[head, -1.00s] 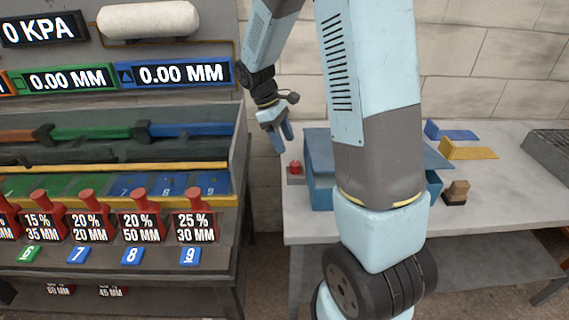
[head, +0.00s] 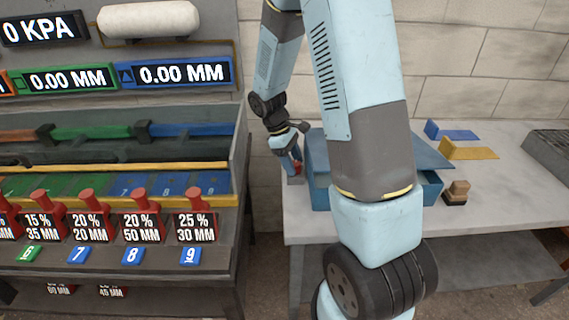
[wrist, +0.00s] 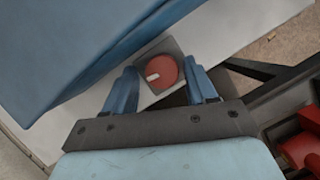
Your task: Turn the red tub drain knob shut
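The red tub drain knob (wrist: 163,72) is round with a white mark and sits on a small grey block (wrist: 178,50) at the left end of the table beside the blue tub. In the wrist view my gripper (wrist: 163,88) is open, with one blue finger on each side of the knob. Whether the fingers touch the knob is unclear. In the head view my gripper (head: 293,168) is low at the block, and its fingers partly hide the red knob (head: 298,168). The blue tub (head: 318,160) stands right of the knob, partly behind my arm.
A wooden-handled block (head: 457,193) and blue and yellow pieces (head: 468,150) lie right of the tub. The table's front right is clear.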

